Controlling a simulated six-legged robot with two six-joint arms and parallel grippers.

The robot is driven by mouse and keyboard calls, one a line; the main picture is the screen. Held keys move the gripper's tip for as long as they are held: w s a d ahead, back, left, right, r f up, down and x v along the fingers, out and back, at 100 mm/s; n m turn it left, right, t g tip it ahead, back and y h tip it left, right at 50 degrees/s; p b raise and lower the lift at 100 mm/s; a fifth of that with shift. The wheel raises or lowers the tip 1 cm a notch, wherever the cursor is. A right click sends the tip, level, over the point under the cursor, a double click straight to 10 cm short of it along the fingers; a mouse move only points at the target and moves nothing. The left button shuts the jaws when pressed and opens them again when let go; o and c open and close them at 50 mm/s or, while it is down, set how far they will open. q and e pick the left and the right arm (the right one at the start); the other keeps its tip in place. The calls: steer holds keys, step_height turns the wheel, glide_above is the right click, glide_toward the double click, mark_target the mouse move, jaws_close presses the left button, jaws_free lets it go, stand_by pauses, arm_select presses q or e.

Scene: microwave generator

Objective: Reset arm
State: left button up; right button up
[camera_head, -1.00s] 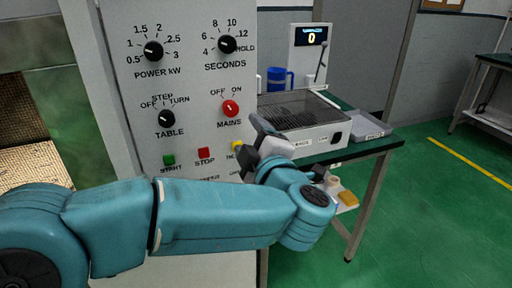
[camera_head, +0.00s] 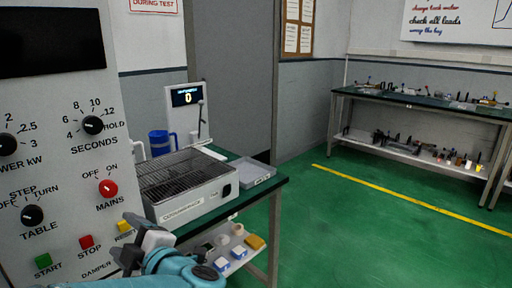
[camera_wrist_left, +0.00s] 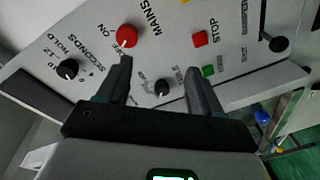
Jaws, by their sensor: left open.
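My left gripper (camera_head: 132,243) is in front of the lower right part of the grey control panel (camera_head: 60,130), near the yellow reset button (camera_head: 124,226). In the left wrist view the gripper (camera_wrist_left: 160,78) has its two dark fingers apart with nothing between them. The panel shows beyond them, with the red mains knob (camera_wrist_left: 127,36) by one finger and the red stop button (camera_wrist_left: 199,39) by the other. In the head view the mains knob (camera_head: 108,188), stop button (camera_head: 86,242) and green start button (camera_head: 43,261) are uncovered. My right gripper is not in view.
Right of the panel, a green-topped table (camera_head: 262,191) holds a grated unit (camera_head: 187,206), a blue mug (camera_head: 159,143), a grey tray (camera_head: 257,178) and a display stand (camera_head: 187,97). A long bench (camera_head: 425,101) stands farther back. The green floor (camera_head: 350,235) between is clear.

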arm_select(q)
steer(key=w+a+f+m+h+p, duration=0.1)
steer(key=w+a+f+m+p, duration=0.15)
steer(key=f, duration=0.45)
steer(key=w+a+f+m+h+p, duration=0.1)
steer(key=w+f+m, duration=0.1)
steer(key=f+m, duration=0.35)
steer(key=s+d+f+m+h+p, duration=0.1)
steer(key=s+f+m+h, duration=0.15)
steer(key=f, duration=0.55)
steer(key=s+d+f+m+h+p, duration=0.1)
steer(key=d+f+h, duration=0.1)
steer(key=f+h, duration=0.35)
steer(key=s+d+f+m+g+h, duration=0.2)
steer(key=s+d+f, duration=0.15)
steer(key=f, duration=0.25)
steer(key=s+d+f+m+g+h, duration=0.1)
steer(key=s+d+f+m, duration=0.15)
steer(key=s+f, duration=0.2)
steer(key=s+d+f+m+g+h, duration=0.4)
steer(key=s+d, duration=0.6)
steer(key=s, duration=0.3)
steer(key=shift+s+g+h, duration=0.2)
steer(key=shift+g+h, duration=0.6)
steer(key=shift+g, duration=0.2)
steer(key=c, duration=0.4)
steer(key=shift+c, duration=0.2)
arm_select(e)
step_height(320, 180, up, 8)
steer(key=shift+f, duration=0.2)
